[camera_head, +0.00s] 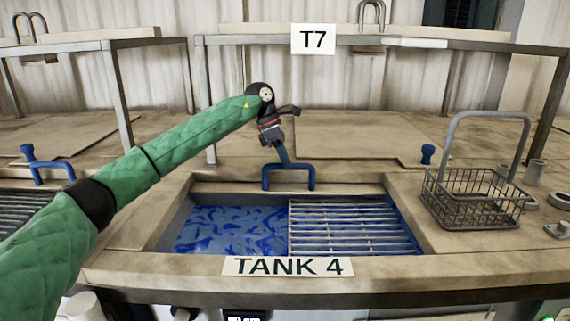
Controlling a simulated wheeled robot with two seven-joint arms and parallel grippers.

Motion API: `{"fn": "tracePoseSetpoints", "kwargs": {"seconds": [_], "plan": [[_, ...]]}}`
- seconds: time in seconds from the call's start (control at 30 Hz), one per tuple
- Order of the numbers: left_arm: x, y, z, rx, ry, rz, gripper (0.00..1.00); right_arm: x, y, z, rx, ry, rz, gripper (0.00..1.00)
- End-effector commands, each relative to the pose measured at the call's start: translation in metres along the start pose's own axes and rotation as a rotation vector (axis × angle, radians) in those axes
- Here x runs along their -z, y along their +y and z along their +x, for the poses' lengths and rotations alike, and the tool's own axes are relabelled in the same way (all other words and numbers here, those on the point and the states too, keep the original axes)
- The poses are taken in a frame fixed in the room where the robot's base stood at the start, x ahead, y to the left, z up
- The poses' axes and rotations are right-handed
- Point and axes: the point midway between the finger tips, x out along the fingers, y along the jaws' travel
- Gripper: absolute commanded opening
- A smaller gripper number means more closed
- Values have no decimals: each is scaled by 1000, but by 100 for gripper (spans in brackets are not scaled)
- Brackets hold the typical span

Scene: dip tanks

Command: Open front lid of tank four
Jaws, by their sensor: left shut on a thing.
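Tank four (290,267), labelled TANK 4, is in front of me. Its front opening shows blue rippled liquid (230,230) on the left and a metal slatted grate (355,228) on the right. A blue handle (288,180) stands at the back edge of this opening. My left gripper (278,147) is shut on the upper end of the blue handle. No lid panel covers the front opening. A flat pale panel (355,135) lies on the deck behind the handle; I cannot tell whether it is the front lid. My right gripper is not in view.
A wire basket (475,198) with a tall hoop handle stands on the deck to the right. A metal frame with a T7 sign (313,39) rises behind the tank. A neighbouring tank's blue handle (42,166) is at the left.

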Motion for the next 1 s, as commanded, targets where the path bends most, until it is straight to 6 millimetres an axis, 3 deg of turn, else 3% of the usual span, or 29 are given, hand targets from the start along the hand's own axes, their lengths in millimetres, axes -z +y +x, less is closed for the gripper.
{"fn": "tracePoseSetpoints", "kwargs": {"seconds": [0.3,0.33,0.43,0.77,1.0], "plan": [[0,0,0,0,1,-1,0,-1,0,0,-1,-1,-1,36],[0,0,0,1,1,-1,23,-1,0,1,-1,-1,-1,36],[0,0,0,1,1,0,41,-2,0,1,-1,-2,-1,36],[0,0,-1,0,1,0,41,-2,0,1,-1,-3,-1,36],[1,1,-19,0,0,-1,41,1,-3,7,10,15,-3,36]]}}
